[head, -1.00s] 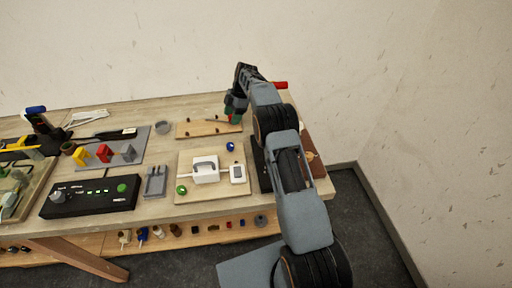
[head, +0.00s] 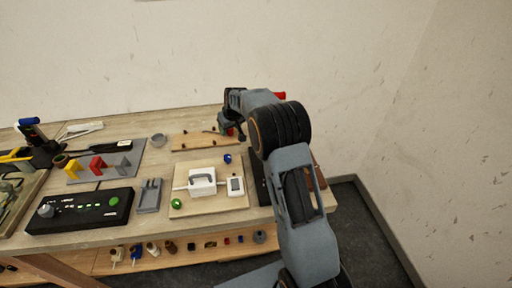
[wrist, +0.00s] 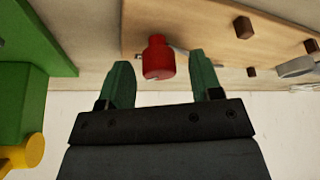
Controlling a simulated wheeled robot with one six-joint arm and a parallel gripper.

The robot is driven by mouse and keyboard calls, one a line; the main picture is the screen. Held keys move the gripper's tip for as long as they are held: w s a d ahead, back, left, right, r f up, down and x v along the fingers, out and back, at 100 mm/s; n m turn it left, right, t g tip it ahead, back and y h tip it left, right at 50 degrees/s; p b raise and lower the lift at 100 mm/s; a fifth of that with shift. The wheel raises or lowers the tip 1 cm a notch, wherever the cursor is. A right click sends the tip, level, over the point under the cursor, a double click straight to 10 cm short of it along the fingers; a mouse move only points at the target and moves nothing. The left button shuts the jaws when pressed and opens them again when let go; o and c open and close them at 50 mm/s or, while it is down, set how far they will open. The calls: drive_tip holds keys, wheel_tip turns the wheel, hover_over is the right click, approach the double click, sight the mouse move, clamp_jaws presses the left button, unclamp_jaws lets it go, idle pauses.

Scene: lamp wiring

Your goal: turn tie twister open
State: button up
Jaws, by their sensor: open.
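A small red bottle-shaped piece (wrist: 158,58), which I take for the tie twister, is at the edge of a wooden board (wrist: 190,22) in the wrist view. A thin metal wire or rod shows beside it. My gripper (wrist: 162,64) is open, its green fingers on either side of the red piece in the picture, with a gap on both sides. I cannot tell how far the piece is in depth. In the head view my gripper (head: 231,130) is over the right end of the pegged board (head: 190,142), and the red piece is hidden or too small to tell.
Brown pegs (wrist: 243,27) and a grey ring (wrist: 296,67) are on the right in the wrist view. A green block (wrist: 22,100) with a yellow knob (wrist: 22,155) is at the left. In the head view a white-boxed panel (head: 180,205) and black console (head: 80,212) stand nearer.

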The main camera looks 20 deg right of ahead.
drive_tip(key=shift+r+m+h+p, duration=0.1)
drive_tip(key=shift+m+h+p, duration=0.3)
drive_tip(key=shift+m, duration=0.6)
drive_tip(key=b+v, duration=0.2)
drive_tip(key=v, duration=1.2)
drive_tip(key=s+p, duration=0.2)
drive_tip(key=s, duration=2.2)
drive_tip(key=shift+s+a+r+m+p, duration=0.3)
drive_tip(key=shift+a+r+m, duration=0.05)
drive_tip(key=shift+r+m, duration=0.05)
